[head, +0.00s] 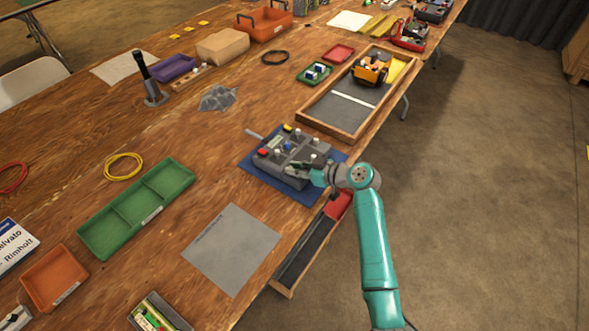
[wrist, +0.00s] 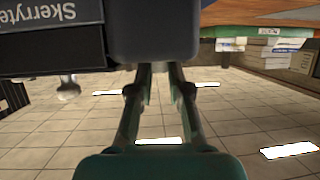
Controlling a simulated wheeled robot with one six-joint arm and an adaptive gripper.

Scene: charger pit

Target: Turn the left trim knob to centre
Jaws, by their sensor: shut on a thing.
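A grey control box (head: 272,162) lies on a blue mat (head: 252,171) near the table's front edge. On its top are a red cap (head: 263,153), a yellow cap (head: 287,128) and several pale-topped sticks or knobs. My gripper (head: 299,170) is at the box's near side, low against it. In the wrist view its two fingers (wrist: 158,72) converge, and their tips are hidden behind a dark block (wrist: 154,32). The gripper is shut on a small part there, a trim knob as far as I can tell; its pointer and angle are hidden. A metallic knob (wrist: 68,89) stands left of the fingers.
A grey sheet (head: 232,248) and a green divided tray (head: 138,208) lie left of the box. An open drawer (head: 305,250) juts out below the table edge. A wooden-framed tray (head: 343,125) with a yellow toy vehicle (head: 370,70) stands beyond. Bare tabletop lies left of the mat.

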